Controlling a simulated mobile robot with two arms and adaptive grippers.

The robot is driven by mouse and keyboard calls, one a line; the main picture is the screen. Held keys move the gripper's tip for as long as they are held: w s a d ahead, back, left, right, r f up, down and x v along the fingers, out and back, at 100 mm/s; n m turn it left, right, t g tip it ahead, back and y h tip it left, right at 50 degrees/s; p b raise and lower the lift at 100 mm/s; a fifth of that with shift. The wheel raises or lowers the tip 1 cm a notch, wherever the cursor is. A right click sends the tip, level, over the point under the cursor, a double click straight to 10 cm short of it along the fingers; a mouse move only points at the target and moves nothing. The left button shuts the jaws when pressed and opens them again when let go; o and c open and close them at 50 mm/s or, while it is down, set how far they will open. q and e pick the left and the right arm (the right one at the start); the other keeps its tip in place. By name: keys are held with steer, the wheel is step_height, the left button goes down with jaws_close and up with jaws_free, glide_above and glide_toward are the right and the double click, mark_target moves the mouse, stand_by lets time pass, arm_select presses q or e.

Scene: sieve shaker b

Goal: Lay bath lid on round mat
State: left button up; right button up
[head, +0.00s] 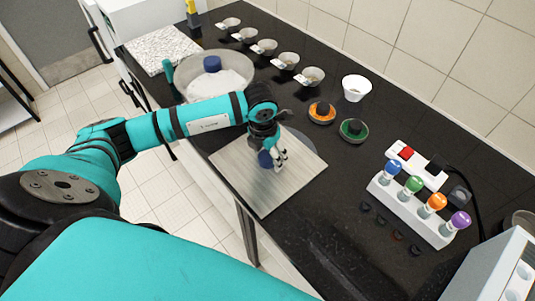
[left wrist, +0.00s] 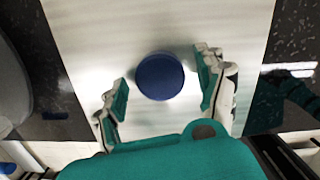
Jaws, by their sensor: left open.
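The bath lid (head: 240,160) looks like a square, brushed-metal plate with a round blue knob (head: 264,159) at its middle. It lies near the front edge of the black counter. A grey round shape, likely the round mat (head: 303,140), shows just past the lid's far edge; the rest of it is hidden. My left gripper (head: 275,160) is open over the knob. In the left wrist view the blue knob (left wrist: 160,76) sits between the spread fingers (left wrist: 163,88), with a gap on each side. My right gripper is not in view.
Several small cups (head: 287,61) line the back. Orange (head: 321,112) and green (head: 353,130) round items and a rack of coloured bulbs (head: 410,208) stand to the right.

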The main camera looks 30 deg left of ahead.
mark_target(264, 159)
arm_select(q)
step_height(264, 159, up, 11)
steer(key=s+b, duration=0.1)
steer(key=b, duration=0.2)
steer(key=shift+s+r, duration=0.2)
steer(key=shift+a, duration=0.1)
steer(key=shift+f, duration=0.1)
